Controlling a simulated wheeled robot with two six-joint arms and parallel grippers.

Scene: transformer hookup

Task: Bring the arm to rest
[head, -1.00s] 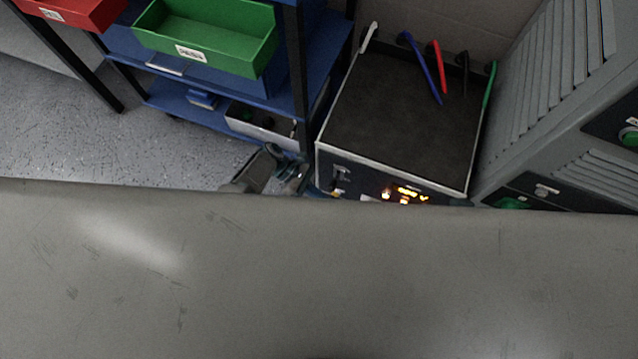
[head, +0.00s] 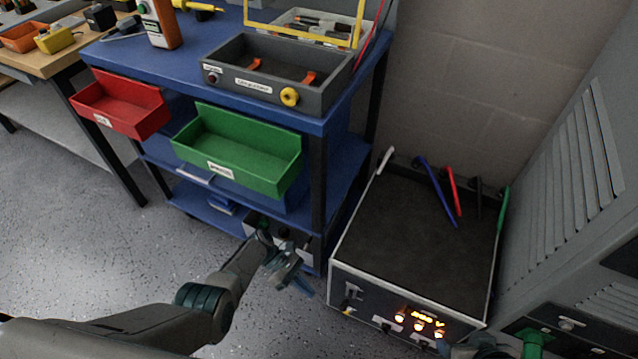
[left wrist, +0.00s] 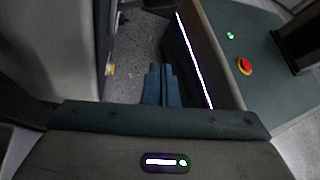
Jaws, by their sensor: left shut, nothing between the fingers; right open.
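My left arm reaches in from the lower left of the head view. Its gripper (head: 291,274) is shut and empty, above the floor between the blue cart and the black-topped unit. In the left wrist view its blue fingers (left wrist: 162,86) are together with nothing between them. My right gripper (head: 458,347) shows only in part at the bottom edge of the head view, in front of the unit's lit panel. It is open, and most of it is cut off by the frame.
The blue cart (head: 187,62) carries a grey case (head: 277,85), a red bin (head: 120,103) and a green bin (head: 237,152). The black-topped unit (head: 415,235) has coloured leads at its back. A grey cabinet (head: 575,190) stands right. Floor (head: 90,260) is open at left.

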